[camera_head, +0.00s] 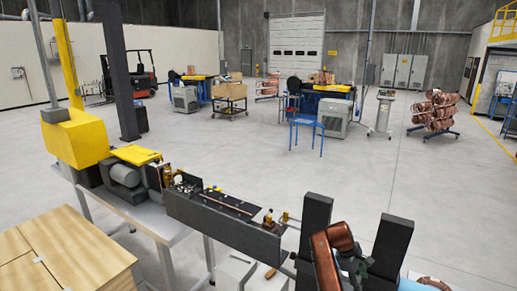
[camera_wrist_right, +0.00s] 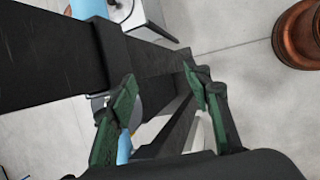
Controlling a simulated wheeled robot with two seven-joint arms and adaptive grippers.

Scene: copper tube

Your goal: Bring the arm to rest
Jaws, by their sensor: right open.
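My right gripper (camera_wrist_right: 160,95) shows in the right wrist view with its two green-padded fingers spread apart. Nothing is held between the fingertips. Beyond them are dark machine bars (camera_wrist_right: 150,55) and a pale blue part (camera_wrist_right: 124,147); I cannot tell the exact gap to these. A thin copper-coloured tube (camera_head: 228,204) lies along the top of the long dark machine bed (camera_head: 225,228). My left gripper is in neither view.
Wooden boxes (camera_head: 70,250) stand at the bottom left, beside the yellow-topped machine (camera_head: 75,138). A dark post (camera_head: 392,245) rises at the lower right. A round copper-brown object (camera_wrist_right: 298,35) is at the wrist view's top right. Open grey floor (camera_head: 420,180) lies beyond the machine.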

